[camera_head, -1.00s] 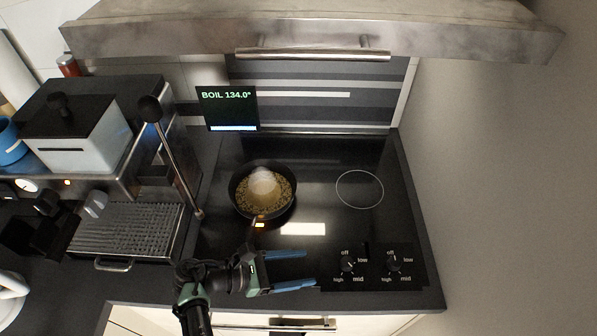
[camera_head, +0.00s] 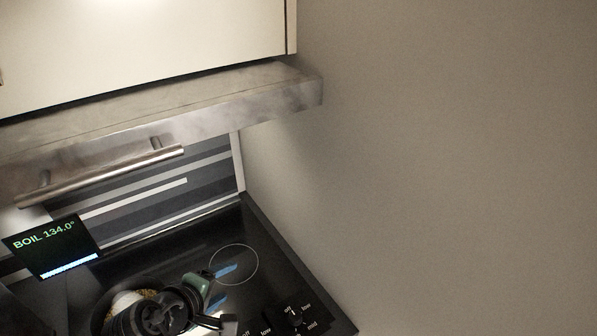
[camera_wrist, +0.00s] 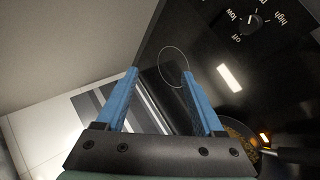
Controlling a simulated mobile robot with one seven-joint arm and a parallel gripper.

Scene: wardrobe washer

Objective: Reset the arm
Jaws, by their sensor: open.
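My gripper (camera_head: 222,287) is above the black cooktop, with its two blue fingers spread apart and nothing between them. In the wrist view the fingers of my gripper (camera_wrist: 160,74) are apart, with bare cooktop and striped back panel behind them. My arm covers part of the dark pan (camera_head: 105,314) at the lower left of the head view. The pan (camera_wrist: 233,122) also shows at the lower right of the wrist view, with grainy brown food in it.
A display reading BOIL 134.0° (camera_head: 52,246) is over the cooktop's left side. A range hood with a bar handle (camera_head: 110,176) hangs above. Control knobs (camera_head: 293,313) are at the cooktop's front. A plain wall (camera_head: 440,170) bounds the right side.

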